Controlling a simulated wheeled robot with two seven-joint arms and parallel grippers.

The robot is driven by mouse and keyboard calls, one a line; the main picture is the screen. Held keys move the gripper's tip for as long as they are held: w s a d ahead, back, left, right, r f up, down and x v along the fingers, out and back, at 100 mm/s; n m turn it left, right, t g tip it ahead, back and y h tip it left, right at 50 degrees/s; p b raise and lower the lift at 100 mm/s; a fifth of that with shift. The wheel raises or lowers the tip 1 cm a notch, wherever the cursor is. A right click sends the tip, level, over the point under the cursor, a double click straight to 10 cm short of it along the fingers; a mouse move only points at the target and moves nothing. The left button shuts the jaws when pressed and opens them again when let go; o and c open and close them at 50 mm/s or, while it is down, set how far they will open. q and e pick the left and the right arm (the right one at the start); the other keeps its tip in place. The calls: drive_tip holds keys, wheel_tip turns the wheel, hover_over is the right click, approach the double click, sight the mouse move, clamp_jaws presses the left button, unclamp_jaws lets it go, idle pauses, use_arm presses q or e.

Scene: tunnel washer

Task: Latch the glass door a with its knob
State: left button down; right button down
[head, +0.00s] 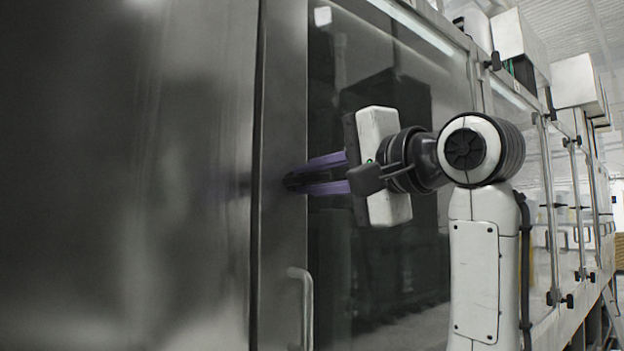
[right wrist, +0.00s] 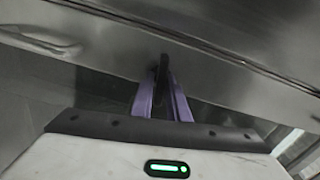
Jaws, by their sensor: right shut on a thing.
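A large glass door (head: 432,75) stands behind my right arm in the head view, beside a steel strip; no label shows which door is a. My right gripper (head: 291,182) reaches left to the edge of this strip. Its purple fingers are shut on a small dark knob, which shows between the fingertips in the right wrist view (right wrist: 163,70). The fingers hide most of the knob in the head view, and I cannot tell its turn or whether it is engaged. My left gripper is not in view.
A bar handle (head: 306,305) stands out from the steel strip (head: 283,110) below the gripper. A broad steel panel (head: 120,180) fills the left. More glass doors with dark knobs (head: 567,300) run back along the right.

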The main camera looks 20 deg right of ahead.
drive_tip(key=shift+f+m, duration=0.1)
drive_tip(key=shift+m, duration=0.7)
drive_tip(key=c, duration=1.8)
unclamp_jaws()
drive_tip(key=shift+c, duration=0.2)
drive_tip(key=shift+s, duration=0.1)
drive_tip(key=b+v, duration=0.2)
drive_tip(key=v, duration=0.8)
drive_tip(key=shift+b, duration=0.35)
drive_tip(key=shift+d, duration=0.1)
